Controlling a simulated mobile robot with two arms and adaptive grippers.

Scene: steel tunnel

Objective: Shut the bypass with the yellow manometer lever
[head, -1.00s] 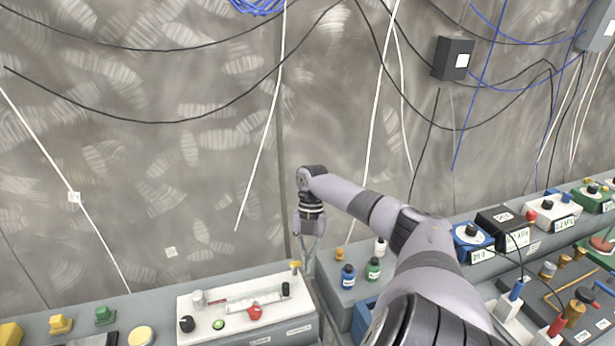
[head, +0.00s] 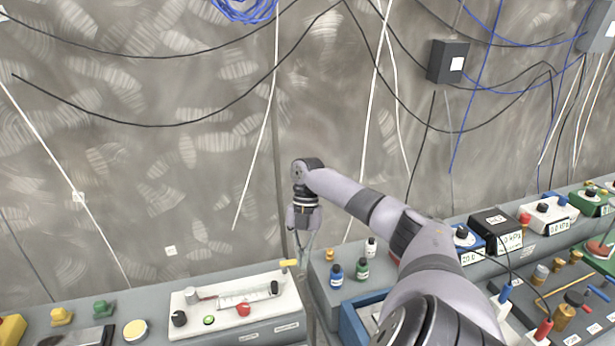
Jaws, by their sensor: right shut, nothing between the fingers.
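The manometer is a white panel (head: 262,303) on a grey bench at the lower middle, with a slanted scaled tube, dark knobs, a green button and a red knob. The small yellow lever (head: 289,263) is at its back right corner and looks like a short, nearly level bar. My right gripper (head: 303,246) points down just right of and above the lever. It is shut and empty. The fingers are thin and small here, and I cannot tell whether they touch the lever. My left gripper is not in view.
Blue (head: 336,275) and green (head: 362,269) bottles stand on the bench right of the gripper. A gap separates the two benches. Yellow and green fittings (head: 103,308) sit at the left. Instrument boxes (head: 497,229) line the right bench. Cables hang on the wall behind.

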